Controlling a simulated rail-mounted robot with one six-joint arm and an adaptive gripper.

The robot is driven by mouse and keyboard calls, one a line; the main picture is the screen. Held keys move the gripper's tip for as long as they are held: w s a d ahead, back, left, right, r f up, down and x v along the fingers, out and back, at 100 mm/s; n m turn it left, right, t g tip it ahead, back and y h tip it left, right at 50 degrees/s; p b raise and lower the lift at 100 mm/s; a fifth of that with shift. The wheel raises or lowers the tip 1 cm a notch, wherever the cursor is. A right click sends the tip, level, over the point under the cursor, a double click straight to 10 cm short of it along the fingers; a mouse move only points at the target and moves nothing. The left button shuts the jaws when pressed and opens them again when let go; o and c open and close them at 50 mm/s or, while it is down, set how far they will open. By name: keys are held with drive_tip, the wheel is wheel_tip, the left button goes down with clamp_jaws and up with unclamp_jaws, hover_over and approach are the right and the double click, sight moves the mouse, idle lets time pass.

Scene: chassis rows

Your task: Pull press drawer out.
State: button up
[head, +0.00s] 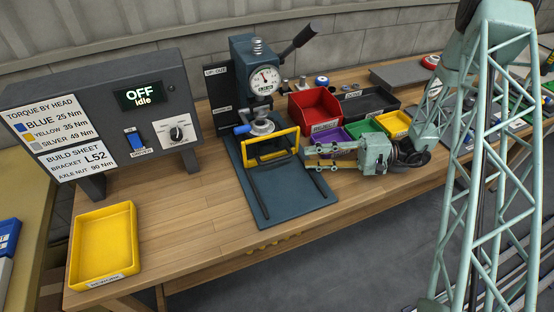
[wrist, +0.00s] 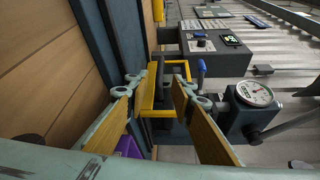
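The press (head: 258,75) is a dark blue machine with a dial gauge, standing on a flat blue base with two dark rails. Its drawer (head: 272,147) shows as a yellow frame with a dark bar, below the press head at the back of the rails. My gripper (head: 306,157) is at the frame's right side, fingers pointing left toward it. In the wrist view my gripper (wrist: 158,84) is open, its two fingers apart with the yellow drawer frame (wrist: 147,98) showing between and beyond the tips. I cannot tell whether they touch it.
Red (head: 315,110), purple (head: 331,137), green (head: 366,130) and black (head: 369,103) bins stand behind my gripper. A control box (head: 105,115) reading OFF idle and a yellow tray (head: 104,246) are at left. The bench in front of the press base is clear.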

sight(277, 158)
drive_tip(key=shift+a, duration=0.1)
drive_tip(key=shift+w+a+f+b, duration=0.15)
drive_tip(key=shift+a+b, duration=0.2)
drive_tip(key=shift+a, duration=1.6)
drive_tip(key=shift+a+f+b, duration=0.2)
drive_tip(key=shift+a+b, duration=0.15)
drive_tip(key=shift+a, duration=1.6)
drive_tip(key=shift+w+a+f+b, duration=0.15)
drive_tip(key=shift+a+b, duration=0.2)
drive_tip(key=shift+a, duration=1.6)
drive_tip(key=shift+s, duration=0.1)
clamp_jaws()
